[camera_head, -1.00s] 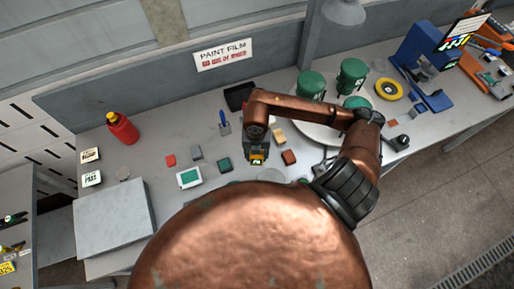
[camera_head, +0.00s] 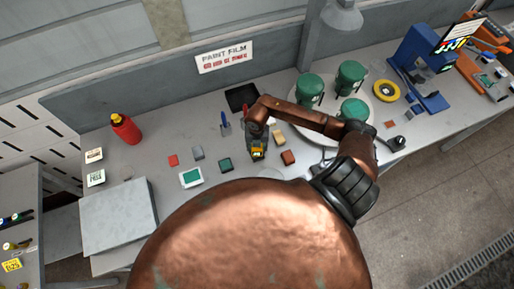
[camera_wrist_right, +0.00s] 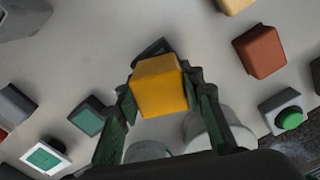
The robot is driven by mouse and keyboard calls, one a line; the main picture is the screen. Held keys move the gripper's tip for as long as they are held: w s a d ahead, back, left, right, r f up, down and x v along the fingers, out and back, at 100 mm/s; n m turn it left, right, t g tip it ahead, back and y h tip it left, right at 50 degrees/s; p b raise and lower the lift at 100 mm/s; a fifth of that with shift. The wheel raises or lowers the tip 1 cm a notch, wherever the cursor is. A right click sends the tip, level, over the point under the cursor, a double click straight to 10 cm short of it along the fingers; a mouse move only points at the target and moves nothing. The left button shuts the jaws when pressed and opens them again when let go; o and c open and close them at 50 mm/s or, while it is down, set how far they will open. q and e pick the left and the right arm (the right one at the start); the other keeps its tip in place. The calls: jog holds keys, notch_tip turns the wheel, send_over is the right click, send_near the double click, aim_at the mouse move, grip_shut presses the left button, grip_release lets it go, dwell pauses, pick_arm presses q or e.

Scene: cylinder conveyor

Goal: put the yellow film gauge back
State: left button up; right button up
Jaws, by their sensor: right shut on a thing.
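The yellow film gauge (camera_wrist_right: 158,85) is a small yellow block between the fingers of my right gripper (camera_wrist_right: 160,100). In the head view my right gripper (camera_head: 257,153) points down over the grey bench, with a bit of the yellow gauge (camera_head: 258,151) showing at its tips. The gripper is shut on the gauge. It is between a dark green block (camera_head: 225,165) on the left and a brown block (camera_head: 288,157) on the right. I cannot tell how far the gauge is above the bench. My left gripper is not in view.
A tan block (camera_head: 278,138), a grey block (camera_head: 198,153), a red block (camera_head: 173,160) and a green-screened device (camera_head: 191,177) lie around the gripper. A black tray (camera_head: 241,97) is behind. Green pots (camera_head: 350,76) stand on a round white plate to the right.

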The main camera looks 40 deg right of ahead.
jog(key=shift+f, duration=0.2)
jog(key=o, duration=1.2)
jog(key=shift+r, duration=0.15)
jog(key=shift+r, duration=0.25)
notch_tip(320, 180, up, 10)
jog(key=b, duration=0.2)
jog(key=shift+r+b, duration=0.2)
jog(key=shift+b, duration=0.15)
jog(key=shift+r, duration=0.65)
jog(key=shift+f, duration=0.1)
